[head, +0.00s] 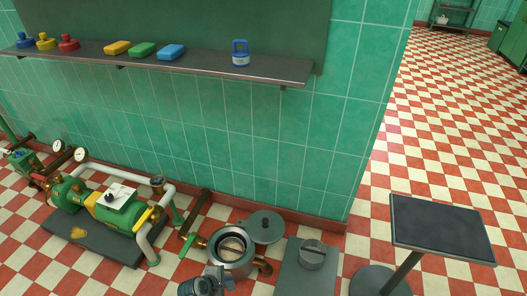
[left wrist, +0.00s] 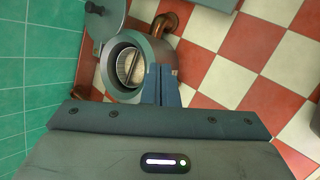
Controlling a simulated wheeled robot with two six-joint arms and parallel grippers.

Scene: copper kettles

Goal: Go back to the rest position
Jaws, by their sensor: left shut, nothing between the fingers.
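My left gripper (head: 217,271) is at the bottom middle of the head view, shut and empty, with its arm coming in below. In the left wrist view its two fingers (left wrist: 161,84) are pressed together. Just beyond the fingertips is an open steel housing (head: 232,262) with a round strainer-like insert inside; it also shows in the left wrist view (left wrist: 124,90). I cannot tell whether the fingers touch its rim. My right gripper is not in view.
A round grey lid (head: 265,227) stands beside the housing. A grey stand (head: 292,278) bears a metal basket (head: 312,254). A green pump (head: 115,215) with pipes is on the left.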

